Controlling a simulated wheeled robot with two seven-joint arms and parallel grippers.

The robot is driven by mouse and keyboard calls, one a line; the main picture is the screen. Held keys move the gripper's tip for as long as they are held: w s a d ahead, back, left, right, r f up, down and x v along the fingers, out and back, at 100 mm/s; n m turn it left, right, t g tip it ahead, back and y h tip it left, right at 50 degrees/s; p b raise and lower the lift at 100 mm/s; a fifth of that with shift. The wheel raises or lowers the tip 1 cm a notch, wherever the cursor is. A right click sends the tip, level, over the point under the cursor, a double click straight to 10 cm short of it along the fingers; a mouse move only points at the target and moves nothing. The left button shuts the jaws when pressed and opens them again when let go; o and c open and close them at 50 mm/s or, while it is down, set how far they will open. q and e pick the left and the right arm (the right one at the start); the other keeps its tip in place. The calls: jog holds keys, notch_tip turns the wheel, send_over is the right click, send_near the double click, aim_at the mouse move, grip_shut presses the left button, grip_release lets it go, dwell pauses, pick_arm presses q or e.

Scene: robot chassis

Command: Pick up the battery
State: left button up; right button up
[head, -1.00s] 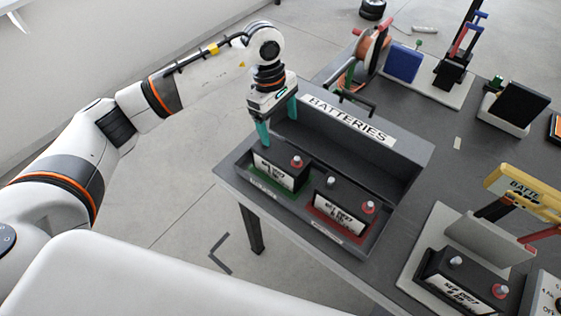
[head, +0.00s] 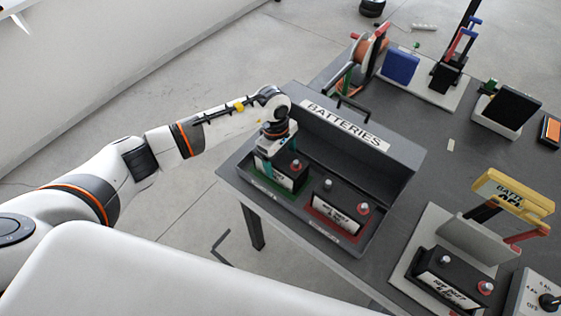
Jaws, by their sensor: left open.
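A dark battery (head: 287,177) with a white label and a red terminal sits on the green slot at the left of the grey BATTERIES bin. A second battery (head: 338,203) sits on the red slot to its right. A third battery (head: 450,278) stands on a light plate at the lower right. My left gripper (head: 269,168) is open, pointing down at the left end of the green-slot battery. One teal finger shows in front of that battery. The other finger is mostly hidden, so I cannot tell whether it touches. My right gripper is not in view.
The grey bin (head: 400,165) has a raised back wall with a BATTERIES sign (head: 345,125). A yellow battery tester (head: 515,192) stands at the right. A blue box (head: 400,66) and cable reel (head: 367,50) stand at the back. The middle of the table is clear.

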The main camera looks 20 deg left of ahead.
pick_arm(q)
jog(key=shift+f, duration=0.1)
jog(key=shift+c, duration=0.6)
grip_shut()
jog(key=shift+w+r, duration=0.2)
